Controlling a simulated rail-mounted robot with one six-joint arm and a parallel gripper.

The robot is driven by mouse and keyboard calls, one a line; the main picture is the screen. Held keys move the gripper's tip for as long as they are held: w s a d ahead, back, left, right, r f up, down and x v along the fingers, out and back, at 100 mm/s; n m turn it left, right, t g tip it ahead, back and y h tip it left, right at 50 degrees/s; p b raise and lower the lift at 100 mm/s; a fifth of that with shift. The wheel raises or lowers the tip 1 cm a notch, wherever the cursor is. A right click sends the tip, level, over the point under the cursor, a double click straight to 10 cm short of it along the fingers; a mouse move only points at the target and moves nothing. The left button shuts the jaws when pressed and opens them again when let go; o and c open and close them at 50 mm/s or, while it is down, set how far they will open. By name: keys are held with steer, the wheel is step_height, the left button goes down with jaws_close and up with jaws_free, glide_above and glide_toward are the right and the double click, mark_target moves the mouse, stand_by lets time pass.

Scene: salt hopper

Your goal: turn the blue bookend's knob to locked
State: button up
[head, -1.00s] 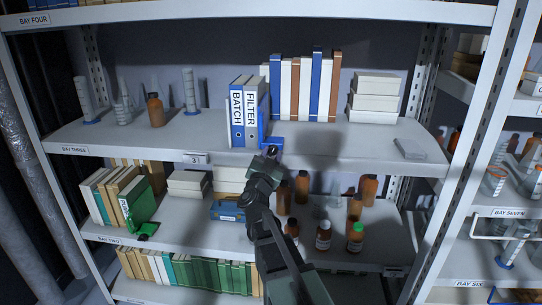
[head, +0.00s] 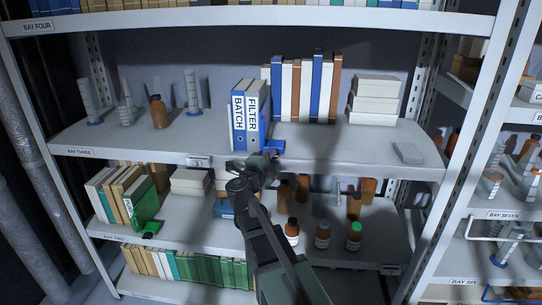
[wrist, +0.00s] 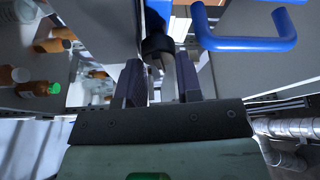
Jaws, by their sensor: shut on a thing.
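The blue bookend (head: 275,145) stands on the middle shelf at the right end of two binders. In the wrist view a blue loop-shaped part (wrist: 245,43) shows at the upper right. My gripper (head: 268,162) is at the shelf's front edge, just below the bookend in the head view. In the wrist view the fingers of my gripper (wrist: 160,85) are on either side of the dark knob (wrist: 157,45) and shut on it. The fingers and wrist hide most of the knob, and I cannot read its setting.
Two blue-and-white binders (head: 245,115) stand left of the bookend. A row of books (head: 302,90) and white boxes (head: 375,98) stand behind and to the right. Brown bottles (head: 322,235) stand on the shelf below, near my arm. The middle shelf's front right is mostly clear.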

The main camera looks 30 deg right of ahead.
steer(key=shift+r+m+g+y+p, duration=0.15)
steer(key=shift+m+g+y+p, duration=0.35)
steer(key=shift+m, duration=0.7)
steer(key=o, duration=0.7)
steer(key=shift+o, duration=0.2)
steer(key=v, duration=1)
steer(key=shift+s+a+f, duration=0.2)
steer(key=shift+s+a, duration=0.05)
steer(key=shift+s, duration=0.05)
